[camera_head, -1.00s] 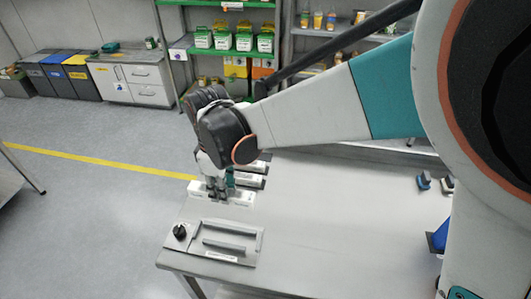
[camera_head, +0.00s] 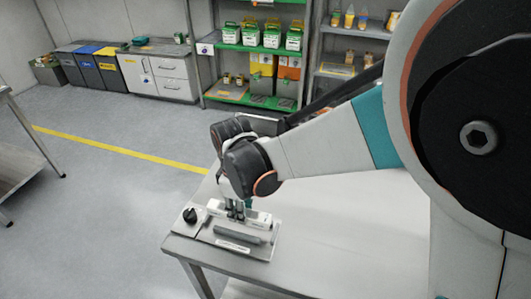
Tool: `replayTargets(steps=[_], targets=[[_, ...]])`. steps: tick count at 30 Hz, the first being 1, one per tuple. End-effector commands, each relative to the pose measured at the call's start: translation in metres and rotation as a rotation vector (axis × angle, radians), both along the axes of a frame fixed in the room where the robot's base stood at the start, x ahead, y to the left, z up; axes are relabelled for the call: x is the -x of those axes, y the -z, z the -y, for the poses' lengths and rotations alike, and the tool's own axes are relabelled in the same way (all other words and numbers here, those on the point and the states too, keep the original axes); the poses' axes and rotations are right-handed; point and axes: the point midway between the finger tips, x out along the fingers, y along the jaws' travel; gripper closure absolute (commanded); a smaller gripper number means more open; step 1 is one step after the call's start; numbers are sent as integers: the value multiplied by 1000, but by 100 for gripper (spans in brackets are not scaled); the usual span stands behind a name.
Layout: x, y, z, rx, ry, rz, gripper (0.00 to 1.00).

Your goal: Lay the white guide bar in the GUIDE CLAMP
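The white guide bar (camera_head: 262,219) is between the fingers of my gripper (camera_head: 236,214), which looks shut on its middle. The bar lies lengthwise, level or nearly so, over the far part of a grey metal fixture plate, apparently the guide clamp (camera_head: 262,252). It hides the clamp's far rail. The clamp's near grey rail (camera_head: 238,235) shows in front of the bar, with a white label (camera_head: 233,246) below it. I cannot tell whether the bar touches the clamp or hangs just above it. My wrist hides the area behind.
A black knob (camera_head: 190,215) stands on the fixture at the left. The grey table (camera_head: 330,235) is clear to the right of the clamp. Its left and front edges are close to the fixture. Shelves (camera_head: 268,52) and bins (camera_head: 85,72) stand far behind.

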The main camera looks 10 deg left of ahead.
Motion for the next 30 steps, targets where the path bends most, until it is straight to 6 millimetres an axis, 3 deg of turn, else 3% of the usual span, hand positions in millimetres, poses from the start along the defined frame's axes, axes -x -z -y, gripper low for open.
replayTargets(steps=[12, 26, 27, 29, 30], targets=[[0, 44, 0, 0, 1, 0, 100], [0, 49, 0, 0, 1, 0, 100], [0, 49, 0, 0, 1, 0, 68], [0, 48, 0, 0, 1, 0, 54], [0, 48, 0, 0, 1, -1, 52]])
